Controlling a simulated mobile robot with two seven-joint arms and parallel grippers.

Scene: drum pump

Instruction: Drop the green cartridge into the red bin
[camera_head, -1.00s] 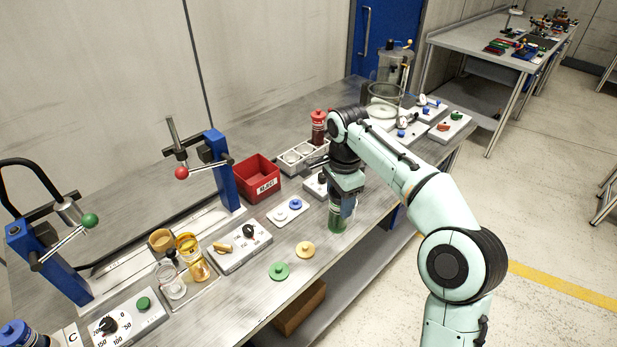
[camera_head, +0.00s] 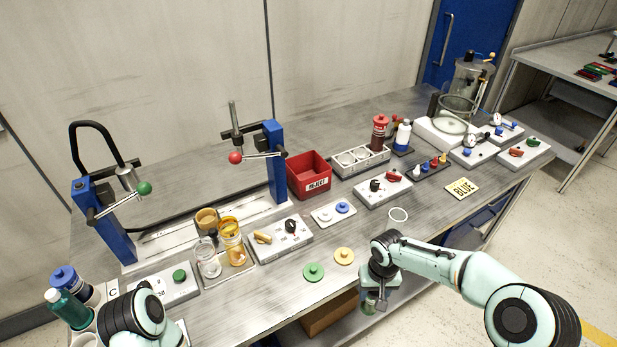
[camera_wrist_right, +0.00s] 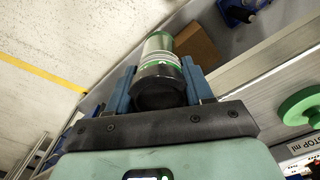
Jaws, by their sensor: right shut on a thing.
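The green cartridge, a clear cylinder with a green band and a black cap, is held in my right gripper (camera_head: 377,291). The cartridge (camera_head: 369,308) hangs below the jaws in the head view, in front of the bench's front edge. In the right wrist view the blue jaws (camera_wrist_right: 160,88) are shut around the black cap, and the cartridge body (camera_wrist_right: 158,45) points away. The red bin (camera_head: 309,189), labelled REJECT, stands open at the back of the bench, up and left of my right gripper and apart from it. My left gripper is not visible.

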